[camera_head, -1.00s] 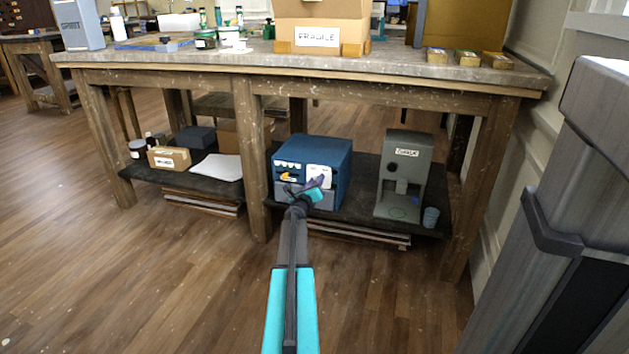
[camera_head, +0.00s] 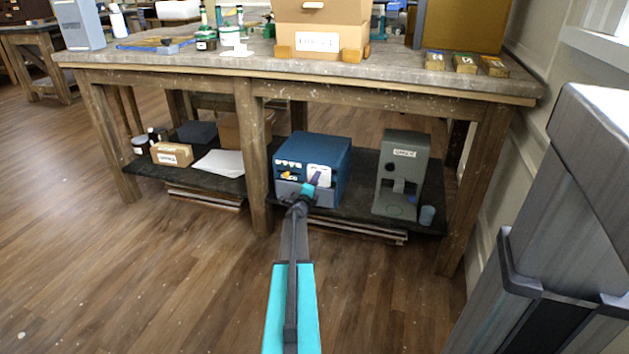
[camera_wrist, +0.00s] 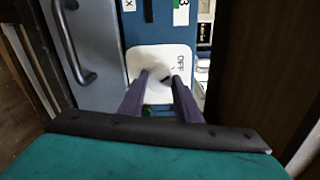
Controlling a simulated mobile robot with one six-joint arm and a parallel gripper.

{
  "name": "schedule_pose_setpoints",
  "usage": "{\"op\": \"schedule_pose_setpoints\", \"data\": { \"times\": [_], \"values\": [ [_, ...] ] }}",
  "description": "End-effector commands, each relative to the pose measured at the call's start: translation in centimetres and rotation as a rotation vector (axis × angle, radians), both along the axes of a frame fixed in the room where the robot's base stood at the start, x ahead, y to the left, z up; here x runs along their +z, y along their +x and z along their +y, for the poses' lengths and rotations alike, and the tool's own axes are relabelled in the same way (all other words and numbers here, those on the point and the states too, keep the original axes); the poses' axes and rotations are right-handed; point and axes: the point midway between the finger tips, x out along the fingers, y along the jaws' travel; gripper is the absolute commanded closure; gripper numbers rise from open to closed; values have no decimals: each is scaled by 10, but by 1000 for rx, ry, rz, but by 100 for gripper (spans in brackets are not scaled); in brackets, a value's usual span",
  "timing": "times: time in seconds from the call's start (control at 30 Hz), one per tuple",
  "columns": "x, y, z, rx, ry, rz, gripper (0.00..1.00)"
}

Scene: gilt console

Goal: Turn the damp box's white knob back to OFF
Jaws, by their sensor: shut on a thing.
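The damp box (camera_head: 335,152) is a blue cabinet on the lower shelf, with a white dial plate (camera_head: 321,169) at the right of its front. My gripper (camera_head: 314,180) is at that plate. In the wrist view, the plate (camera_wrist: 144,58) faces me with the word OFF at its right. The white knob (camera_wrist: 160,70) sits between my two fingers, which are shut on it. The fingers hide part of the knob, so its exact pointer direction is hard to tell. A grey panel with a handle (camera_wrist: 72,42) lies beside the plate in the wrist view.
The tabletop (camera_head: 205,68) overhangs the shelf. The floor in front is clear.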

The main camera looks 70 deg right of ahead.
Motion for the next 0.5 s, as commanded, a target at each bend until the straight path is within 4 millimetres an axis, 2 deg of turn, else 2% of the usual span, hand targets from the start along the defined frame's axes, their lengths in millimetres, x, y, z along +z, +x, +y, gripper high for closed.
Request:
{"op": "schedule_pose_setpoints", "data": {
  "times": [0.5],
  "values": [
    [1,-5,-1,-8,-6,38,92]
  ]
}}
